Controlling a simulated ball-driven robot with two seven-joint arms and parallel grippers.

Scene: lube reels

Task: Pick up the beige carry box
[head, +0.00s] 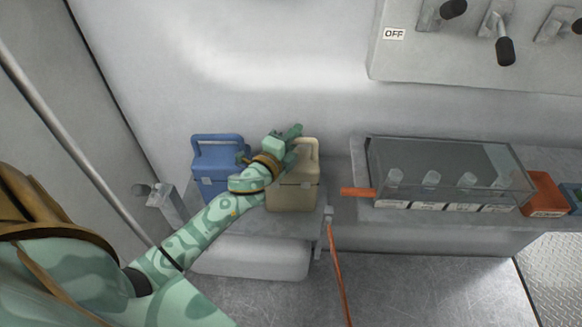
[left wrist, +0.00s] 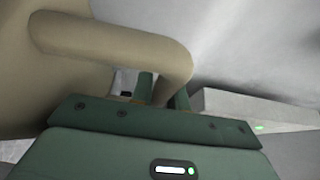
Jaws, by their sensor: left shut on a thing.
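The beige carry box (head: 293,190) stands upright on a grey shelf, right beside the blue box. Its handle (head: 306,143) arches over its top. My left gripper (head: 290,140) is at the handle, with the arm reaching across from the left and covering part of the box's upper left. In the left wrist view the beige handle (left wrist: 120,45) runs down to the green fingers (left wrist: 160,90), which are shut on it. The fingertips are partly hidden behind the gripper body. My right gripper is not in view.
The blue carry box (head: 215,165) stands close on the left. To the right are a clear-lidded case (head: 450,170) with several small jars, an orange box (head: 543,195) and an orange bar (head: 357,192). A wall panel with levers (head: 480,50) is above right.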

